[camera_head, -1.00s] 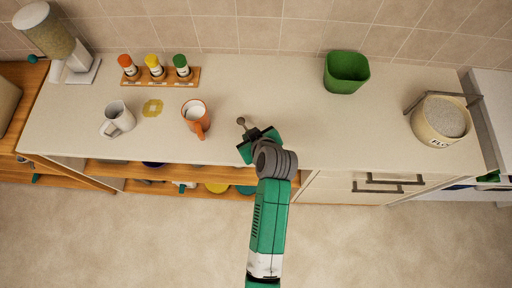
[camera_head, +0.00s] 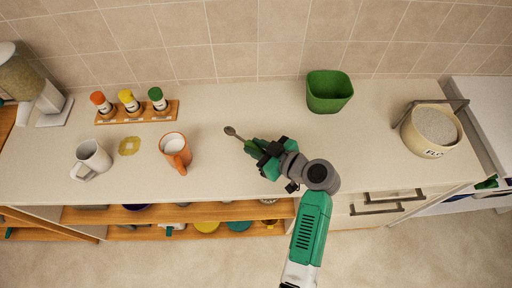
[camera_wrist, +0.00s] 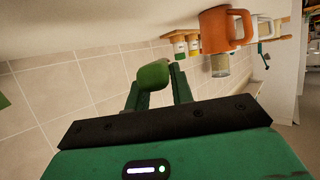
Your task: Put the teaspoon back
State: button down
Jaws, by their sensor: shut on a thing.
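The teaspoon (camera_head: 234,133) has a dull metal bowl and a green handle. My gripper (camera_head: 258,149) is shut on the handle, above the counter, with the bowl pointing out to the upper left. In the wrist view a rounded green piece of the teaspoon (camera_wrist: 153,75) shows between the fingers of my gripper (camera_wrist: 157,86); its bowl is not clear there. An orange mug (camera_head: 175,152) with white contents stands left of the spoon; it also shows in the wrist view (camera_wrist: 216,32). The gap between spoon and counter is hard to judge.
A green open container (camera_head: 328,92) stands at the back, right of my gripper. A spice rack (camera_head: 140,113), white mug (camera_head: 93,158) and yellow patch (camera_head: 129,146) are to the left. A flour pot (camera_head: 430,130) stands right. The counter (camera_head: 370,145) between container and pot is clear.

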notch_tip(320, 180, down, 6)
jog(key=b, duration=0.5)
jog(key=shift+r, duration=0.1)
jog(key=shift+r, duration=0.1)
jog(key=c, duration=1.1)
grip_release()
jog(key=shift+c, duration=0.2)
jog(key=v, duration=0.8)
